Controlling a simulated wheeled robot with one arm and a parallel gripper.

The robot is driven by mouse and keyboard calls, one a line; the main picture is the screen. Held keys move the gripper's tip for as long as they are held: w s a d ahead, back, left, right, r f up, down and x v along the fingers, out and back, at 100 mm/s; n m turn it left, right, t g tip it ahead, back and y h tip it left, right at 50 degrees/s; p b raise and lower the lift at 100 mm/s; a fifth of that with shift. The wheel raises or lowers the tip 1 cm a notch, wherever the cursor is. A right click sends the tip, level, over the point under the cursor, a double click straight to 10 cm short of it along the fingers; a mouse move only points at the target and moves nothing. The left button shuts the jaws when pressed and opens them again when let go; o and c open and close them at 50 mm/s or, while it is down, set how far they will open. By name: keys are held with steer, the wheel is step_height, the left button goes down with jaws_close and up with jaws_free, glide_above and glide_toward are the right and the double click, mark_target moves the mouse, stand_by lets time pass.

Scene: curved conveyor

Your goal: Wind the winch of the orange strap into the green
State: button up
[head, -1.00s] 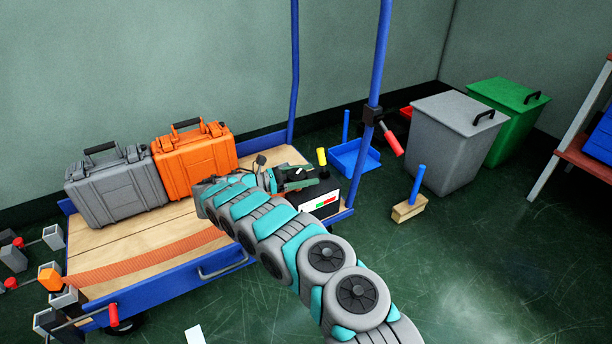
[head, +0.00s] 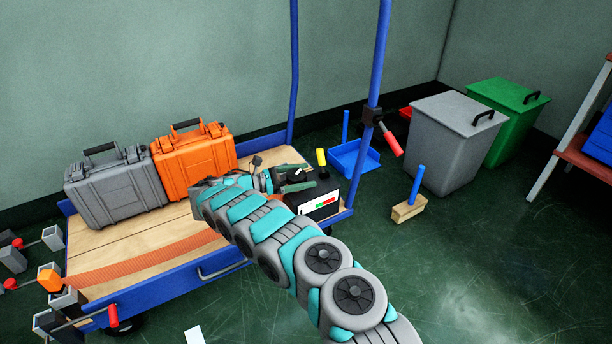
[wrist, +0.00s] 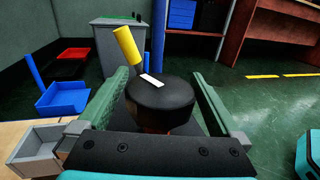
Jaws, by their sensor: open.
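The orange strap (head: 145,258) lies flat across the wooden cart deck, and its right end is hidden behind my arm. At the deck's right end stands a dark box with a white gauge panel (head: 320,204) showing red and green bands; I cannot make out a pointer. In the wrist view a round black knob (wrist: 160,102) with a white mark sits between the open fingers of my gripper (wrist: 158,85). A yellow handle (wrist: 127,48) stands tilted just behind the knob. In the head view my gripper (head: 296,180) is at this box; contact cannot be told.
A grey case (head: 117,188) and an orange case (head: 195,163) stand at the deck's back. A blue post (head: 370,130) rises beside the box. Other mechanisms with an orange knob (head: 50,279) and red handles are at the left end. Bins (head: 450,140) stand on the floor right.

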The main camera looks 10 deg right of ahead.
steer(key=shift+s+a, duration=0.2)
steer(key=shift+a, duration=3.05)
steer(key=shift+a, duration=0.1)
